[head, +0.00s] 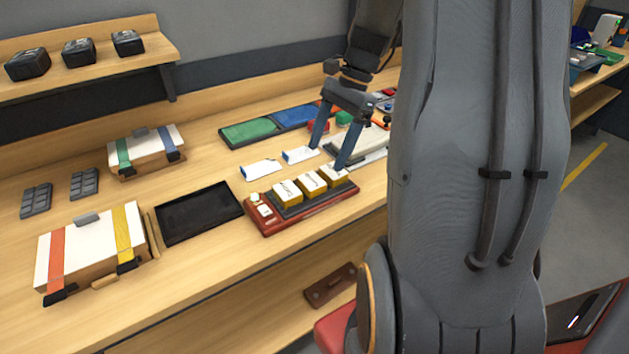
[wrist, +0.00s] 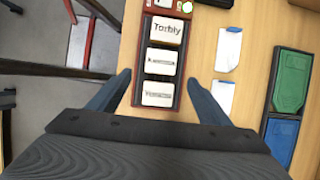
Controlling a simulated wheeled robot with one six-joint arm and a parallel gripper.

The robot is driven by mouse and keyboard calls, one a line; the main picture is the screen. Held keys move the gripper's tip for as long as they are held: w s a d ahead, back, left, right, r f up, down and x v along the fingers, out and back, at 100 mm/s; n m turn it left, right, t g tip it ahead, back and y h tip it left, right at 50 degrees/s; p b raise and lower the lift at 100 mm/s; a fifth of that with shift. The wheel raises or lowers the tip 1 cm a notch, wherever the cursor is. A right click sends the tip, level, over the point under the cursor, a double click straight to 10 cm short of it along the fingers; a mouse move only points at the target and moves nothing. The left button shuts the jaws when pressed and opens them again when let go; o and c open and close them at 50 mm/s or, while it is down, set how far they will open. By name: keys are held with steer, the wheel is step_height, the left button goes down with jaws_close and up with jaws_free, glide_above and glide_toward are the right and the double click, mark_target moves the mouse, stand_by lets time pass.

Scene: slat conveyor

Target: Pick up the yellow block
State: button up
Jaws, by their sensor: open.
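Three yellow blocks with white printed tops stand in a row on a red tray (head: 310,212): a left one (head: 287,196), a middle one (head: 312,186) and a right one (head: 333,177). In the wrist view their white tops show in line, far (wrist: 165,30), middle (wrist: 160,62) and near (wrist: 158,94). My gripper (head: 330,152) is open and empty, just above the right end of the tray. In the wrist view my gripper (wrist: 158,82) has its fingers on either side of the row, near the middle and near blocks. Contact cannot be told.
A black tray (head: 199,213) lies left of the red tray. White cards (head: 261,169) and green (head: 248,132) and blue (head: 293,116) panels lie behind. Strapped boxes (head: 90,250) stand at the left. Bare tabletop (head: 195,272) is in front of the black tray.

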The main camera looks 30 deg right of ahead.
mark_target(312, 179)
steer(key=x, duration=0.2)
steer(key=p+x, duration=0.1)
steer(key=x, duration=0.1)
steer(key=a+p+x, duration=0.1)
steer(key=x, duration=0.1)
steer(key=shift+a+r, duration=0.1)
steer(key=shift+a, duration=0.1)
steer(key=shift+a+f, duration=0.15)
steer(key=shift+f, duration=0.45)
steer(key=c, duration=1.1)
steer(key=shift+r, duration=0.1)
step_height(312, 179, up, 10)
steer(key=shift+f+b, duration=0.1)
steer(key=shift+b, duration=0.85)
